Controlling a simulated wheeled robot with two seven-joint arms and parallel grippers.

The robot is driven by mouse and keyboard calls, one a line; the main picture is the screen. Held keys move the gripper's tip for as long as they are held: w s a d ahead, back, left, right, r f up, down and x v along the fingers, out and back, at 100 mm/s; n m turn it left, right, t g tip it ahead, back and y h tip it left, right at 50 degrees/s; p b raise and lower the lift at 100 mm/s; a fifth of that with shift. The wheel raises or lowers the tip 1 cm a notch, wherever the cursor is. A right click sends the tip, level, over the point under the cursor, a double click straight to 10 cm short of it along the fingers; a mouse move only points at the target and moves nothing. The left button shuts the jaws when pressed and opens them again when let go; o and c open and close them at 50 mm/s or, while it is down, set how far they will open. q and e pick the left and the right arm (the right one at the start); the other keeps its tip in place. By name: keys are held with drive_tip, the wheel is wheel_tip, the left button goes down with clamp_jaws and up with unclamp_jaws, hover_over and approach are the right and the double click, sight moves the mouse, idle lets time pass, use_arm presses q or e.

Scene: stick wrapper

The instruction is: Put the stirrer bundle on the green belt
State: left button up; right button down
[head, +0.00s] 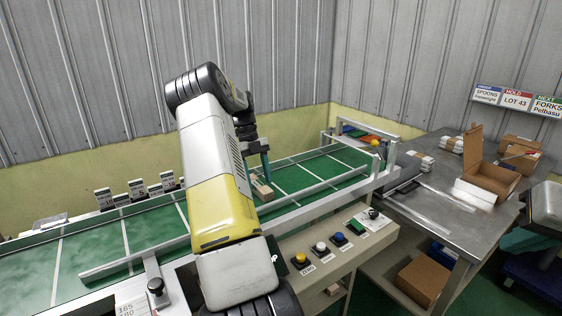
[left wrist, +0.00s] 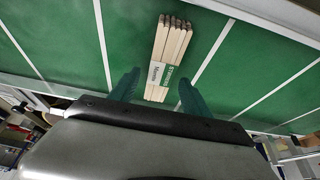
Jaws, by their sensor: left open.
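The stirrer bundle (left wrist: 170,52) is a set of pale wooden sticks with a white and green paper band. It lies on the green belt (left wrist: 230,75), between two white cross lines. In the head view the bundle (head: 262,189) shows small, partly hidden by my left gripper. My left gripper (left wrist: 157,92) is open, with its two green fingers on either side of the near end of the bundle and apart from it. In the head view my left gripper (head: 258,176) is over the belt (head: 305,175), mostly behind my arm. My right gripper is not seen.
A metal rail (head: 320,203) runs along the belt's near side. A control panel with buttons (head: 338,239) stands in front. A steel table (head: 425,205) at right holds an open cardboard box (head: 487,180) and more bundles (head: 420,160). Small numbered cards (head: 138,188) stand behind the belt.

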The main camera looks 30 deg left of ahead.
use_arm(q)
drive_tip(key=v, duration=1.1)
drive_tip(key=s+d+r+n+t+y, duration=0.2)
drive_tip(key=d+r+n, duration=0.35)
drive_tip(key=d, duration=0.55)
drive_tip(key=s+d+r+n+t+y, duration=0.15)
drive_tip(key=d+r+n, duration=0.25)
drive_tip(key=d+r, duration=0.55)
drive_tip(key=s+d+f+n+t+h, duration=0.1)
drive_tip(key=s+d+f+n, duration=0.3)
drive_tip(key=s, duration=0.6)
drive_tip(key=s+d+f+n+t, duration=0.3)
drive_tip(key=s+d+f+n, duration=0.1)
drive_tip(key=s+d+n, duration=0.5)
drive_tip(key=shift+s+d+t+h, duration=0.35)
drive_tip(key=shift+s+d, duration=0.2)
drive_tip(key=shift+d, duration=0.5)
